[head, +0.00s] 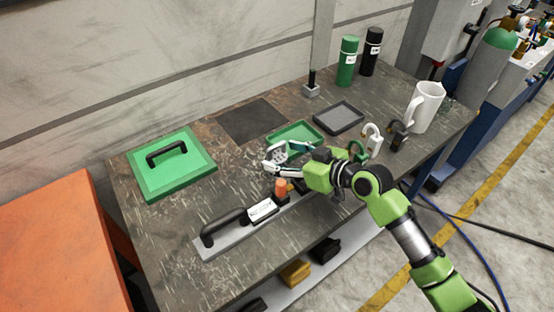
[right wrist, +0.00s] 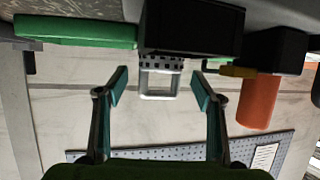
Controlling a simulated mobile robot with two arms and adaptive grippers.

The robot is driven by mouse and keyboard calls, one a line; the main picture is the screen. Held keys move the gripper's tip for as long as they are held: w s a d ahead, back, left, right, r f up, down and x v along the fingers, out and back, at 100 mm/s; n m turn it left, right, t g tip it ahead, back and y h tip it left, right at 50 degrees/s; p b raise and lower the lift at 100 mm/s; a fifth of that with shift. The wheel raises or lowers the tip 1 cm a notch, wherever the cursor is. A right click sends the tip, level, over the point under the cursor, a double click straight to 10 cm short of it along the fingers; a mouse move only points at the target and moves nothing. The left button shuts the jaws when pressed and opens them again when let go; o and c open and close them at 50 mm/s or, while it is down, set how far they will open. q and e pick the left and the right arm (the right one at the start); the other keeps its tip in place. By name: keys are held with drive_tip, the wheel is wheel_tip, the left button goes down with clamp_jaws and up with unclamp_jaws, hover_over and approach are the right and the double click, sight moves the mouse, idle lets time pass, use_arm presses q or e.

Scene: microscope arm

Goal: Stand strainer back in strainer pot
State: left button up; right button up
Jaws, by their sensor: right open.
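The strainer (head: 276,153) is a small pale grey piece with holes, at the middle of the workbench near the green tray. My right gripper (head: 279,158) is open, its fingertips close around or beside it. In the right wrist view, which looks upside down, a metal loop and perforated part (right wrist: 160,82) show between the open fingers (right wrist: 160,78); I cannot tell whether they touch. A black block (right wrist: 190,28) partly covers the perforated part. I cannot clearly identify the strainer pot; a small grey holder (head: 311,91) with a black rod stands at the back. My left gripper is not in view.
A green tray (head: 313,128), a grey tray (head: 355,119) and padlocks (head: 373,140) lie near my right arm. An orange cylinder (head: 281,188) stands in front of the gripper. A green lidded box (head: 194,177) is left. A white jug (head: 428,108) is right.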

sight(276, 154)
drive_tip(key=x, duration=0.3)
drive_tip(key=shift+w+a+f, duration=0.1)
drive_tip(key=shift+w+a, duration=0.05)
drive_tip(key=shift+a, duration=0.05)
drive_tip(key=c, duration=1.3)
drive_tip(key=shift+c, duration=0.4)
